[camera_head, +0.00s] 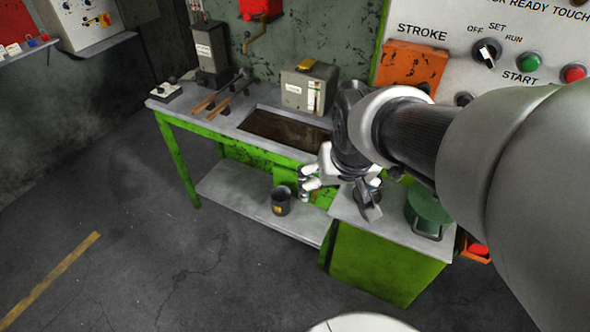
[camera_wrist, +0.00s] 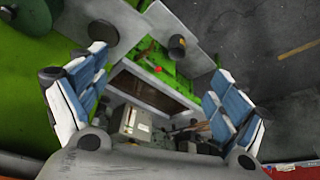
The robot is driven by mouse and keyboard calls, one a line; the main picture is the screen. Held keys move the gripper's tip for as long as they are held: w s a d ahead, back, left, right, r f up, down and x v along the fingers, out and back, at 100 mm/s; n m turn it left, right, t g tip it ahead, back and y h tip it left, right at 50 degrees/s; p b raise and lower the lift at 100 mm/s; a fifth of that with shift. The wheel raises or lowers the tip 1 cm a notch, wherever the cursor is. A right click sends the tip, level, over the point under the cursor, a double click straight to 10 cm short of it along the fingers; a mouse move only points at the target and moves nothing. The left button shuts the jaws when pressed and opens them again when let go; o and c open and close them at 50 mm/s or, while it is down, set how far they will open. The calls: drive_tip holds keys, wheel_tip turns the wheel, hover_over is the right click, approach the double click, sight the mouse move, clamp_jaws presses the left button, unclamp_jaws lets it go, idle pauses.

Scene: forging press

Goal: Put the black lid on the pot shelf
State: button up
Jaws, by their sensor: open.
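A small dark item (camera_wrist: 146,43) shows on the grey top near the fingers, partly behind my gripper in the head view.
A dark green round container (camera_head: 428,208) stands on the green cabinet (camera_head: 385,262), right of my gripper. Tongs (camera_head: 220,92), a grey box (camera_head: 309,88) and a sunken trough (camera_head: 283,130) are on the bench. The control panel (camera_head: 490,45) is behind my arm. The left floor is clear.

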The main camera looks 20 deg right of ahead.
drive_tip(key=s+a+r+n+y, duration=0.1)
drive_tip(key=s+a+r+n, duration=0.2)
drive_tip(key=s+a, duration=0.6)
drive_tip(key=shift+s+a+n+y, duration=0.2)
drive_tip(key=shift+s+n+y, duration=0.1)
drive_tip(key=shift+s, duration=0.5)
